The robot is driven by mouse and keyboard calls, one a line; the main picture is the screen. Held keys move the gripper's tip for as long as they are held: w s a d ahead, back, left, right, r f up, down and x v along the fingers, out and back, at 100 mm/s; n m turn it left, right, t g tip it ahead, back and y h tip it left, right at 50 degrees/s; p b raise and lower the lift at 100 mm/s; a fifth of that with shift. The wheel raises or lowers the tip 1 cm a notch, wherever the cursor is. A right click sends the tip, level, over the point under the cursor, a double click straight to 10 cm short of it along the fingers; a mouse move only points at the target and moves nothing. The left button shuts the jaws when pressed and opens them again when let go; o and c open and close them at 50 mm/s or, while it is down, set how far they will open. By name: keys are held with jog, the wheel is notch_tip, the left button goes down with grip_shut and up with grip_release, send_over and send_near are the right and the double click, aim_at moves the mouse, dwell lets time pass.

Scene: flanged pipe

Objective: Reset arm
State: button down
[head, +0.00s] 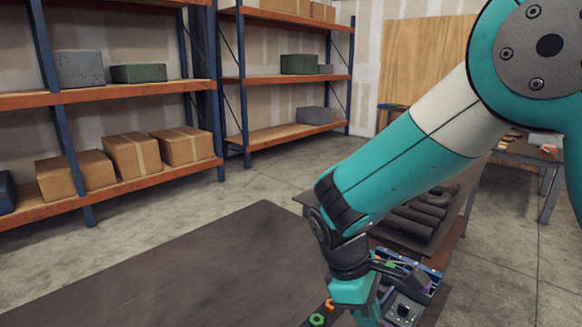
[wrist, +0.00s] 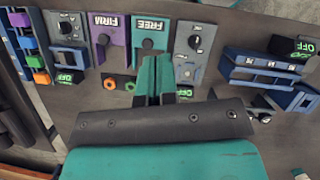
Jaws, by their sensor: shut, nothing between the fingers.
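My gripper (wrist: 155,72) shows in the wrist view as two teal fingers pressed together, with nothing between them. The fingers lie over a row of small panels on a dark table. In the head view my arm reaches down from the upper right to the table's right part, and the fingertips are not clearly visible there. A purple panel marked FIRM (wrist: 109,38) and a green panel marked FREE (wrist: 150,33) lie beyond the fingertips in the wrist view. No flanged pipe can be clearly made out.
Grey knob panels (wrist: 194,52) and a blue rack (wrist: 262,70) stand around the fingers. The dark table (head: 190,270) is bare on its left in the head view. Dark pipe-like parts (head: 425,215) lie on a stand behind my arm. Shelves (head: 110,95) line the back.

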jog(key=s+d+r+m+t+y+b, duration=0.1)
jog(key=s+r+y, duration=0.3)
jog(key=s, duration=0.4)
jog(key=s+d+r+m+t+y+b, duration=0.1)
jog(key=s+r+m+y+b, duration=0.2)
jog(key=s, duration=0.5)
notch_tip(320, 180, up, 2)
jog(key=shift+r+m+y, duration=0.2)
jog(key=shift+m+y, duration=0.3)
jog(key=shift+m, duration=0.1)
